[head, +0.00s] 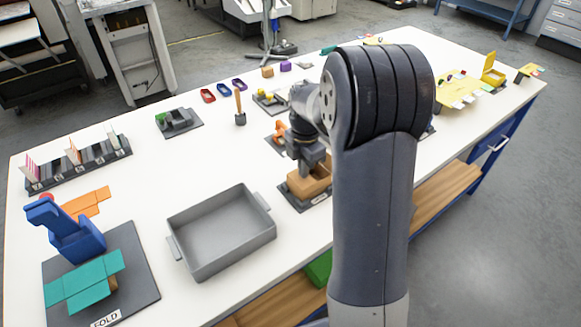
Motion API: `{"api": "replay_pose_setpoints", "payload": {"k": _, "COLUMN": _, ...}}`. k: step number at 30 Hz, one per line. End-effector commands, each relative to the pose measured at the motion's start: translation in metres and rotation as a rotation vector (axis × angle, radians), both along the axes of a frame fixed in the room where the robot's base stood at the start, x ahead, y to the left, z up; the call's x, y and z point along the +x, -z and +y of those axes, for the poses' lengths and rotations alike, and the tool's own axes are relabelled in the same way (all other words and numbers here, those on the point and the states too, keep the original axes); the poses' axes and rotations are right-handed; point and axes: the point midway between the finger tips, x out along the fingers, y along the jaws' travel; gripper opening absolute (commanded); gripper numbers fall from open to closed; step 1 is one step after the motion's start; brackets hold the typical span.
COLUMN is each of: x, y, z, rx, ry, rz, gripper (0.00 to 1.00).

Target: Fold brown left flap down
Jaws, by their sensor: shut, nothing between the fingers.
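A brown box (311,187) stands on a dark mat (291,201) near the middle of the table, partly hidden by my arm. My gripper (308,168) is shut and points down at the top of this box. Its fingertips are at or just above the top; I cannot tell whether they touch. The separate flaps of the box cannot be made out clearly behind the gripper and arm.
A grey tray (222,232) stands left of the brown box. A teal flat piece (84,281) and a blue holder (76,239) are on a dark board (142,268) at the front left. An orange item (279,131) stands close behind my gripper.

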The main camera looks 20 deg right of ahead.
Motion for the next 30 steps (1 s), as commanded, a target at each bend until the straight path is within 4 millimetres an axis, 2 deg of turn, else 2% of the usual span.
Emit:
{"api": "replay_pose_setpoints", "payload": {"k": 6, "x": 0.0, "y": -0.014, "z": 0.0, "rx": 0.0, "ry": 0.0, "rz": -0.001, "gripper": 0.0}}
{"api": "replay_pose_setpoints", "payload": {"k": 14, "x": 0.0, "y": -0.02, "z": 0.0, "rx": 0.0, "ry": 0.0, "rz": -0.001, "gripper": 0.0}}
{"api": "replay_pose_setpoints", "payload": {"k": 30, "x": 0.0, "y": -0.073, "z": 0.0, "rx": -0.001, "ry": 0.0, "rz": -0.001, "gripper": 0.0}}
